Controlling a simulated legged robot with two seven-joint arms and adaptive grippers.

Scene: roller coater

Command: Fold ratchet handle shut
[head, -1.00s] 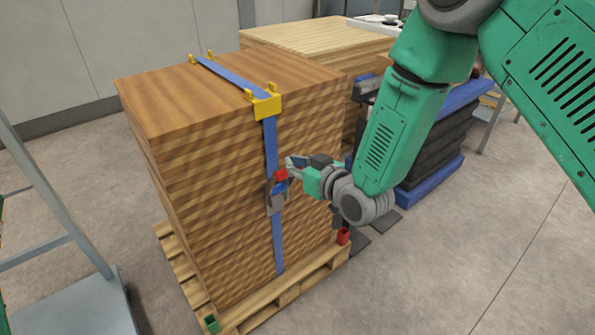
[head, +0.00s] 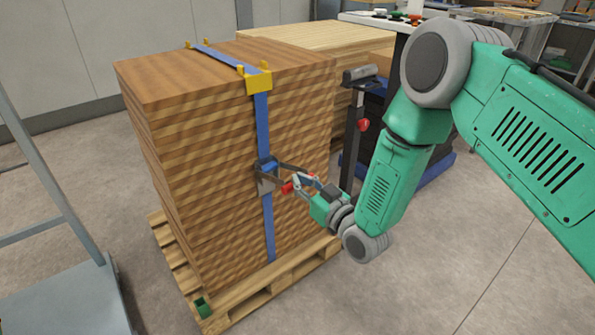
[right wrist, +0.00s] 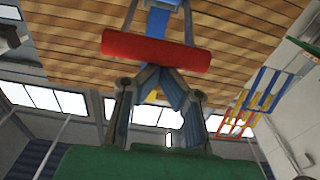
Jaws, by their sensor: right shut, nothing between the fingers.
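The ratchet (head: 267,180) sits on the blue strap (head: 262,125), on the front of a tall stack of wooden boards (head: 205,170). Its handle sticks out from the stack toward the right, ending in a red grip (head: 287,188), partly hidden by my gripper. In the right wrist view the red grip (right wrist: 155,52) lies crosswise between two metal side arms. My right gripper (head: 301,180) is shut and empty at the red grip. Its fingertips (right wrist: 160,74) appear just below the grip in the wrist view; I cannot tell whether they touch. My left gripper is out of view.
The stack stands on a wooden pallet (head: 275,280) with a yellow corner protector (head: 258,83) on its top edge. A dark post with a red knob (head: 363,125) stands right of the stack. A grey metal frame (head: 50,190) is at left. The floor in front is clear.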

